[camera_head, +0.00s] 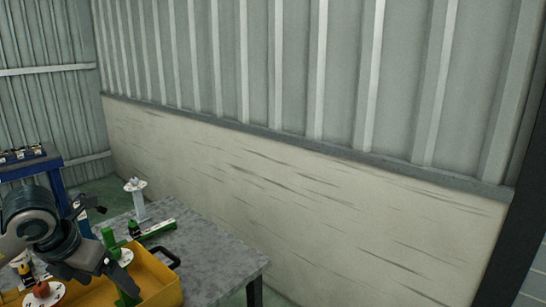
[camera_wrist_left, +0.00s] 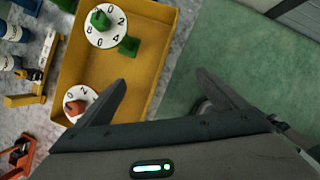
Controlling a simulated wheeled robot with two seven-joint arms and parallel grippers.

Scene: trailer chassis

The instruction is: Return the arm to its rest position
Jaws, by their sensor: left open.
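My left gripper (camera_head: 112,272) is low at the left of the head view, above the yellow bin (camera_head: 164,278). In the left wrist view its two dark fingers (camera_wrist_left: 161,78) are spread wide apart, with nothing between them. Behind the gap, lower down, are the yellow bin's edge (camera_wrist_left: 152,75) and green floor (camera_wrist_left: 210,50). My left arm (camera_head: 40,222) is bent and comes in from the left edge. My right gripper is in neither view.
In the bin are a white numbered dial with a green knob (camera_wrist_left: 101,20) and one with an orange knob (camera_wrist_left: 74,106). The grey table (camera_head: 215,252) also holds a green-and-white part (camera_head: 158,229) and a white stand (camera_head: 138,203). A blue table (camera_head: 52,177) stands behind. A wall rises beyond.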

